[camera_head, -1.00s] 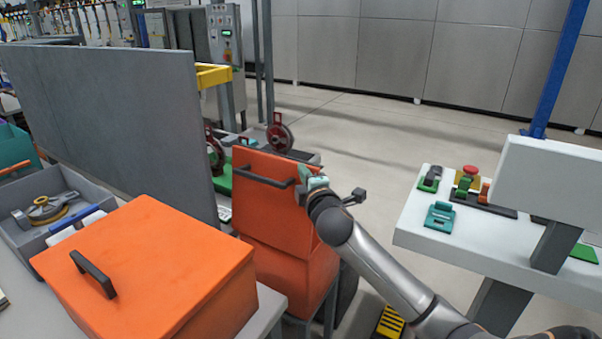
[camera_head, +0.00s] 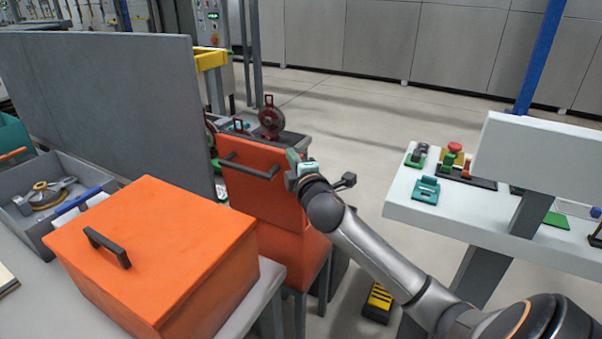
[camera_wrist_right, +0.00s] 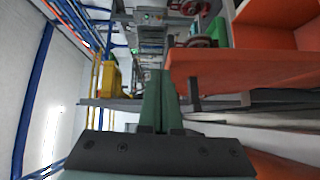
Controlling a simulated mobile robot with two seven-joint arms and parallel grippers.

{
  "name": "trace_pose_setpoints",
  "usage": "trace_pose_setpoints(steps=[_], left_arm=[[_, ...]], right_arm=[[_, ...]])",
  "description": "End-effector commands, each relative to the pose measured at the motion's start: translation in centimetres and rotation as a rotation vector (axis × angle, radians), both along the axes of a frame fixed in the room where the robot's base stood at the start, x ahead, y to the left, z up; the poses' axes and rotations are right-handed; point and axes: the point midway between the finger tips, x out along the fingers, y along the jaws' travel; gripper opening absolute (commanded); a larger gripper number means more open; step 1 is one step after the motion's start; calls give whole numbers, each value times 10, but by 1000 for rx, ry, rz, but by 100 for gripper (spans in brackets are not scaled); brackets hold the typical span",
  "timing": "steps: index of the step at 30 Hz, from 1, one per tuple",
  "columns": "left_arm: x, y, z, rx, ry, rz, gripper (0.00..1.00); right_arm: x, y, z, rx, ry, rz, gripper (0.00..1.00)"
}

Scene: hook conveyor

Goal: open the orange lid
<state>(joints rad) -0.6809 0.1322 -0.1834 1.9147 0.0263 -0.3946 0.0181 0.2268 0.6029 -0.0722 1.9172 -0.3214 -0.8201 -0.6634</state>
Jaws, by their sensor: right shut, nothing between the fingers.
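An orange lid (camera_head: 262,195) with a dark bar handle (camera_head: 250,167) stands steeply raised above an orange box (camera_head: 296,252), behind the nearer table. My right gripper (camera_head: 293,159) is at the lid's upper right edge, shut and empty. Whether it touches the lid is hard to tell. In the right wrist view, the shut green fingers (camera_wrist_right: 162,100) lie left of the orange panel (camera_wrist_right: 240,68), with the handle (camera_wrist_right: 194,94) close to their right. A second orange box (camera_head: 160,255) with a handle (camera_head: 107,247) on its closed top sits on the near table. My left gripper is out of view.
A grey partition (camera_head: 110,100) stands left of the raised lid. A grey tray (camera_head: 40,235) with tools is at the left. A white table (camera_head: 440,225) with small fixtures stands at the right. Open floor (camera_head: 350,125) lies behind the right arm.

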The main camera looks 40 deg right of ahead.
Motion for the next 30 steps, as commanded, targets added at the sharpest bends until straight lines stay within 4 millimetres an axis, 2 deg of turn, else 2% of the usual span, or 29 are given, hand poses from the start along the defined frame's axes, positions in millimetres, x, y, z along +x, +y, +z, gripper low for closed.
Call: trace_pose_setpoints(steps=[6, 12, 18, 25, 28, 30], left_arm=[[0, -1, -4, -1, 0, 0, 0], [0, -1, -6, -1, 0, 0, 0], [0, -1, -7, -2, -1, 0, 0], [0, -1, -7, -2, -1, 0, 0], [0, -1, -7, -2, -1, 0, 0], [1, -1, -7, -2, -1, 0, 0]], right_arm=[[-37, 14, 3, -2, 1, -2, 0], [-61, 24, 7, -2, 2, -3, 0], [-71, 27, 9, -2, 2, -4, 0], [-72, 28, 8, 1, 3, -3, 0], [-72, 33, -9, 40, 23, 12, 0], [-73, 42, -37, 105, 56, 37, 0]])
